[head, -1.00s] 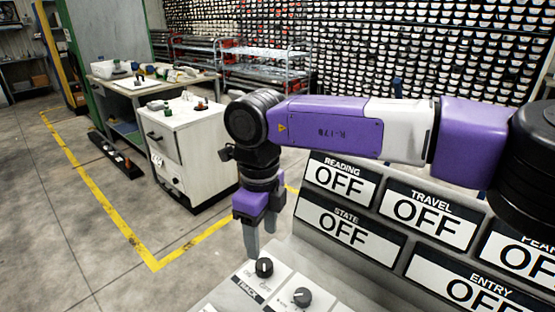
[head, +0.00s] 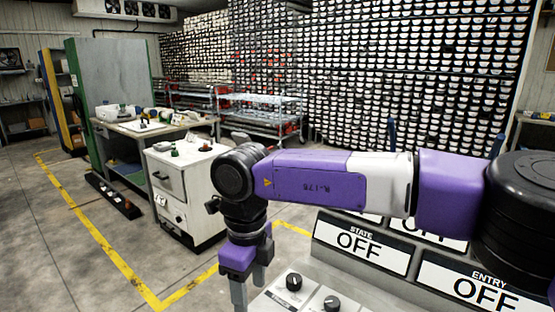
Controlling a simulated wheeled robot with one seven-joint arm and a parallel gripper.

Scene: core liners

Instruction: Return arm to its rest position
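My gripper (head: 250,285) hangs fingers down at the end of my purple and white arm, in the lower middle of the head view. It is just left of a grey control panel (head: 265,300) with black knobs. One knob (head: 293,282) is to the right of the fingers and another (head: 331,304) is further right. The fingertips are near or below the frame's bottom edge. I see no object between the fingers, and their gap is hard to judge.
Panel signs read STATE OFF (head: 362,244) and ENTRY OFF (head: 470,287); my arm hides others. A white cabinet (head: 183,190) and a workbench (head: 125,140) stand behind, at left. Yellow floor tape (head: 100,240) crosses open floor. Core racks (head: 410,90) fill the back.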

